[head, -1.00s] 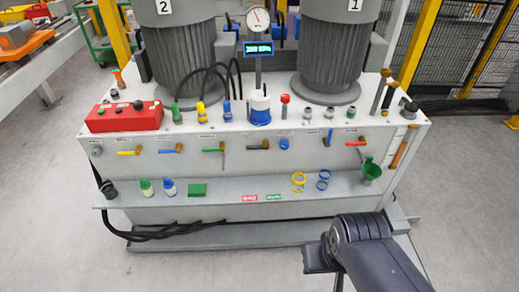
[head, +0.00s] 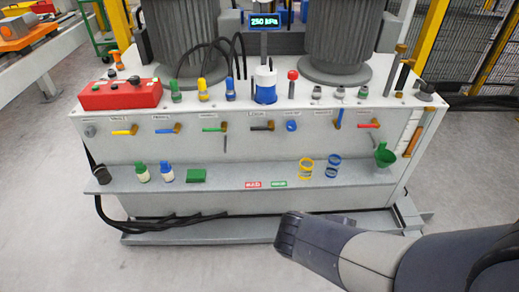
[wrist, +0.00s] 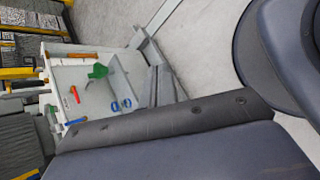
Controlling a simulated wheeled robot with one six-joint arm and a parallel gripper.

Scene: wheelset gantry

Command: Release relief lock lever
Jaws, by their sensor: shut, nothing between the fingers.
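Several small levers sit in a row on the front panel of a grey hydraulic unit (head: 250,152) in the head view: yellow (head: 123,132), blue (head: 166,130), green (head: 212,129), black (head: 262,127), an upright blue one (head: 339,118) and a red one (head: 367,125). A round blue knob (head: 292,126) is among them. The labels are too small to read, so I cannot tell which is the relief lock lever. My arm reaches in from the lower right, below and in front of the shelf, apart from the levers. My gripper's fingers do not show in either view.
A red box (head: 120,94) stands on top at left. The display (head: 264,20) reads 250 kPa.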

